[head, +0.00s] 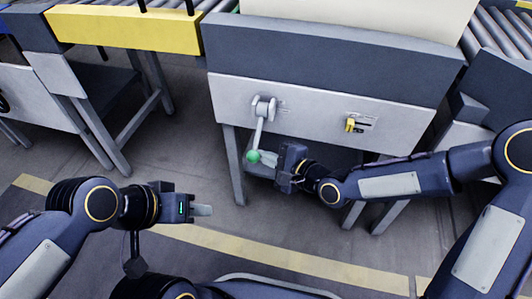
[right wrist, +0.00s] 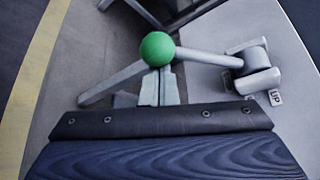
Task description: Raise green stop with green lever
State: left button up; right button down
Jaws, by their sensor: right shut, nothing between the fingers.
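The green lever is a grey rod with a green ball knob (head: 254,157), hanging down from a pivot (head: 263,106) on the grey machine panel. In the right wrist view the green ball (right wrist: 157,48) is at the fingertips, and the rod runs right to its pivot beside an "UP" label. My right gripper (head: 268,159) is shut and empty, its tips at or very near the ball; contact is unclear. My left gripper (head: 203,210) is apart from the panel at lower left; its finger gap is not clear. The green stop is not clearly visible; only a small green spot (head: 238,8) shows at the top edge.
A yellow-fronted conveyor (head: 125,28) stands at upper left. Table legs stand below the panel. The floor between the left gripper and the panel is clear.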

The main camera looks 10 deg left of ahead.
notch_tip(320, 180, up, 13)
jog(key=s+m+g+p, duration=0.1)
jog(key=m+g+p, duration=0.7)
jog(key=p, duration=1.8)
jog(key=shift+s+h, duration=0.2)
jog(key=shift+h, duration=0.1)
jog(key=shift+a+r, duration=0.1)
jog(key=shift+r, duration=0.05)
notch_tip(320, 180, down, 4)
jog(key=b, duration=0.3)
jog(key=s+p+v, duration=0.1)
jog(key=p+v, duration=0.1)
jog(key=v, duration=0.8)
jog(key=shift+d, duration=0.4)
